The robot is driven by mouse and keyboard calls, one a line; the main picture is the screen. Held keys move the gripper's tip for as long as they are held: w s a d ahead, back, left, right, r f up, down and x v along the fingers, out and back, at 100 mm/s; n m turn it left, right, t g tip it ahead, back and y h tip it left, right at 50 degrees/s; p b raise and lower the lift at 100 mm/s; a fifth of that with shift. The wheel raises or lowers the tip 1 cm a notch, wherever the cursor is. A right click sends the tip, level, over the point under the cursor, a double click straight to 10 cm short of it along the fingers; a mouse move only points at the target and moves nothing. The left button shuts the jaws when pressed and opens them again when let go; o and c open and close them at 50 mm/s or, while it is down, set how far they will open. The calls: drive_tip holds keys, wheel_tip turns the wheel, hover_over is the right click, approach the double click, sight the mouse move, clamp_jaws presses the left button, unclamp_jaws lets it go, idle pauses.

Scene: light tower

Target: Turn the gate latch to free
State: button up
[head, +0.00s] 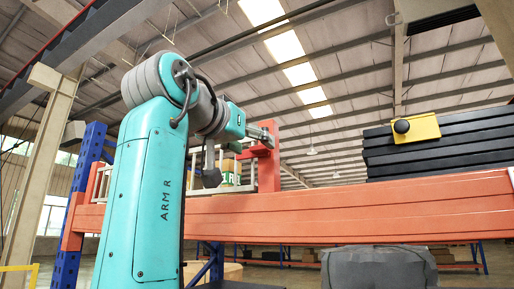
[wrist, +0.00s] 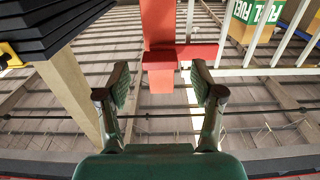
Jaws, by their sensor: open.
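An orange-red post (head: 268,168) stands on the long orange beam at the pale gate frame. In the wrist view, the red post (wrist: 160,22) comes down from the top edge. A red block with a short bar (wrist: 190,53) crosses its end and points right; it looks like the gate latch. My gripper (wrist: 160,68) is open, with one finger on each side of the post's end. No contact shows, and I cannot tell the gap in depth. In the head view, my gripper (head: 265,134) is beside the post's top, which partly hides it.
The orange beam (head: 350,215) runs across the head view below my gripper. Stacked black slabs with a yellow plate and black knob (head: 415,128) stand at the right. A yellow-green fuel box (wrist: 253,22) sits behind the pale rails (wrist: 270,71). Open air lies above the beam.

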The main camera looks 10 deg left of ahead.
drive_tip(key=shift+x, duration=1.4)
clamp_jaws()
